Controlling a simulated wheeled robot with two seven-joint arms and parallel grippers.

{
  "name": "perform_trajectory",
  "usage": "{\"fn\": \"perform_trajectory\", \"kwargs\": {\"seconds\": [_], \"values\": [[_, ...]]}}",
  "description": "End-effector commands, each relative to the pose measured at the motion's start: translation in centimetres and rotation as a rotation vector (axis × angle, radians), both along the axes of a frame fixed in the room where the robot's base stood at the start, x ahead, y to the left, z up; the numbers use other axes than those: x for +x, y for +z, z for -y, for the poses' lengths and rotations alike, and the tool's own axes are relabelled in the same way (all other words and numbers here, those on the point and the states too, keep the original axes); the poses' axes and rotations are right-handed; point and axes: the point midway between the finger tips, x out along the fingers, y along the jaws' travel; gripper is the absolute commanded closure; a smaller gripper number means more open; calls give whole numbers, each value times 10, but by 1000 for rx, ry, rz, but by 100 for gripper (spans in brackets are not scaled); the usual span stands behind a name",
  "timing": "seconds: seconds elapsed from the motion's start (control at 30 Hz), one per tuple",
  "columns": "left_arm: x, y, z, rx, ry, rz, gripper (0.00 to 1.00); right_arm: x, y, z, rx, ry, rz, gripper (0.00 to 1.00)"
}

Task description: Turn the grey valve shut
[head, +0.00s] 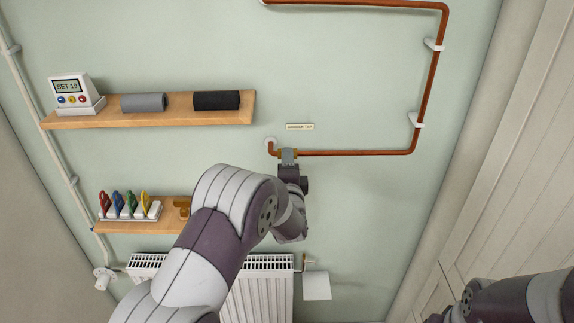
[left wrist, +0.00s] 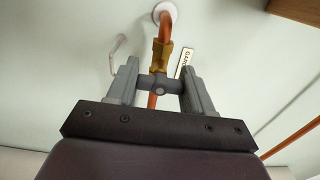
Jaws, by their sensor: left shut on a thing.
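The grey valve (head: 288,153) sits on a brass body at the left end of the lower copper pipe, under a small label. In the left wrist view its grey handle (left wrist: 158,86) lies crosswise over the copper pipe, below the brass body (left wrist: 160,60). My left gripper (head: 289,164) is at the valve; in the left wrist view its two fingers (left wrist: 160,80) stand on either side of the handle and are shut on it. Part of the handle is hidden by the gripper in the head view. My right gripper is out of view; only my right arm shows at the lower right.
The copper pipe (head: 365,153) runs right, then up along the wall on white clips. Wooden shelves (head: 180,116) with a thermostat (head: 74,93) and rolls are at left. A radiator (head: 264,290) and paper sheet (head: 317,286) are below.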

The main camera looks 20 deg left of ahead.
Motion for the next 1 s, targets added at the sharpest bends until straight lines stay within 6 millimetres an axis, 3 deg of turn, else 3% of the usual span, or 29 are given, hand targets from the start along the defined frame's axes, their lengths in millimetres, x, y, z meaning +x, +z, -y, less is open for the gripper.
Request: {"fn": "perform_trajectory", "kwargs": {"seconds": [0.03, 0.07, 0.1, 0.13, 0.4, 0.53, 0.9, 1.0], "values": [[-1, -4, 1, 2, -3, -10, 79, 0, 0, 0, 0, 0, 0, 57], [-1, -4, 1, 2, -3, -10, 42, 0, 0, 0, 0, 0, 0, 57], [-1, -4, 1, 2, -3, -10, 29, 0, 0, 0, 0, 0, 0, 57], [-1, -4, 1, 2, -3, -10, 23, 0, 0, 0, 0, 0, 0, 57], [-1, -2, 1, 1, -1, -4, 23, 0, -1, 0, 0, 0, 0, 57], [-11, -4, 4, 1, -3, -4, 23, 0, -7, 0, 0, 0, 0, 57], [-98, -5, 30, 1, -5, -4, 23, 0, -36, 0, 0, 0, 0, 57], [-113, -4, 34, 1, -4, -4, 23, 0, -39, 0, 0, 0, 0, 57]]}}
